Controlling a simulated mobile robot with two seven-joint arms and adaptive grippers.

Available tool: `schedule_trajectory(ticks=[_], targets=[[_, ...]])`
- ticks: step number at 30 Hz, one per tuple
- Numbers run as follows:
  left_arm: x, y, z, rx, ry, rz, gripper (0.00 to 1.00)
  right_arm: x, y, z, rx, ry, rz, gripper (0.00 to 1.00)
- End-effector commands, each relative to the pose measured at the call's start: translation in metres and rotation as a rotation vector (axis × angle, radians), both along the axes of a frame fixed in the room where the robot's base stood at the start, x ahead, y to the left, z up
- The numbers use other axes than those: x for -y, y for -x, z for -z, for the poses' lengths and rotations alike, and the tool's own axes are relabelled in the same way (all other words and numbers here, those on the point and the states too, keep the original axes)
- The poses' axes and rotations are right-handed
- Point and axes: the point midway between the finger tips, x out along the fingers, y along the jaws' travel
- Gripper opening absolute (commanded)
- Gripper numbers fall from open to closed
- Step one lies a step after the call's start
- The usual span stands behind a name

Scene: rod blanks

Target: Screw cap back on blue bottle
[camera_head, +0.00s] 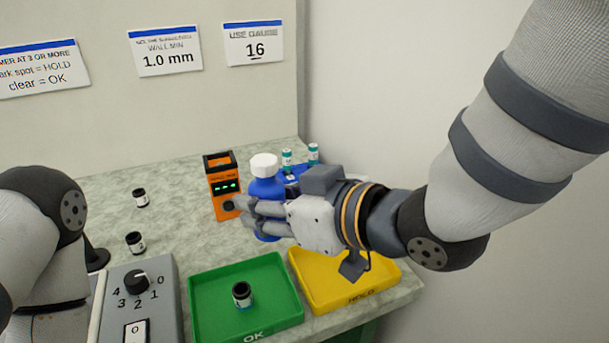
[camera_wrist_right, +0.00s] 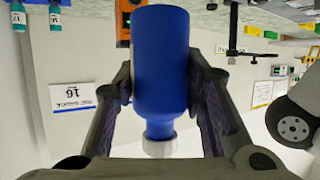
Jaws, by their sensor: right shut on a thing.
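The blue bottle (camera_head: 266,188) stands upright at the back of the table in the head view, with the white cap (camera_head: 264,162) on top of its neck. Whether the cap is threaded tight cannot be told. My right gripper (camera_head: 262,212) is shut on the bottle's body from the right; its fingers hide part of it. In the right wrist view the bottle (camera_wrist_right: 161,65) appears inverted between both fingers of my right gripper (camera_wrist_right: 161,88), its white cap (camera_wrist_right: 159,147) at the bottom. Whether the bottle touches the table is unclear. My left gripper is out of view.
An orange device (camera_head: 223,184) with green lights stands just left of the bottle. The green OK tray (camera_head: 205,318) holds a black-capped vial; the yellow HOLD tray (camera_head: 325,298) lies under my right wrist. Teal-capped vials (camera_head: 313,152) stand behind. A grey dial box (camera_head: 160,300) is front left.

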Motion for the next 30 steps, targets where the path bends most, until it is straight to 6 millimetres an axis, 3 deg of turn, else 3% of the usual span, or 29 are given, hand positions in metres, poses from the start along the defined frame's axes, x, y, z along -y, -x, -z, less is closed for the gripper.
schedule_trajectory(ticks=[14, 25, 27, 30], targets=[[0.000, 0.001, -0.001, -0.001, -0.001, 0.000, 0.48, 0.002, -0.005, 0.001, -0.001, -0.002, -0.019, 0.00], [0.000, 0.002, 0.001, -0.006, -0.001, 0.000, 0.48, 0.012, -0.092, 0.042, -0.001, 0.000, -0.017, 0.00], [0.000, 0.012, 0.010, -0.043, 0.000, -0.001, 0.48, 0.013, -0.103, 0.065, -0.015, 0.000, -0.019, 0.00], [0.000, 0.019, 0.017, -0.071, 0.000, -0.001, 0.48, 0.015, -0.117, 0.083, -0.014, -0.001, -0.017, 0.00]])
